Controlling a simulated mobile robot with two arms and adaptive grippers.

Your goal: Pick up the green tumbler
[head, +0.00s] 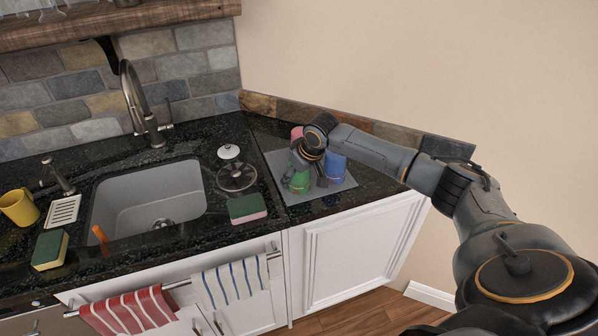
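The green tumbler (299,183) stands on a grey mat (281,161) on the counter, right of the sink. My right gripper (297,172) is at the tumbler, coming down over it from above, and hides part of it. The fingers are small and dark here, so I cannot tell whether they touch or grip it. A blue tumbler (335,167) stands just right of the green one, partly behind my arm. A pink tumbler (297,132) shows behind my wrist. My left gripper is not in view.
The sink (150,200) with its faucet (140,105) is to the left. A sponge (247,208) and a lidded pan (236,175) lie between sink and mat. A yellow mug (18,207) stands far left. The wall is close behind the mat.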

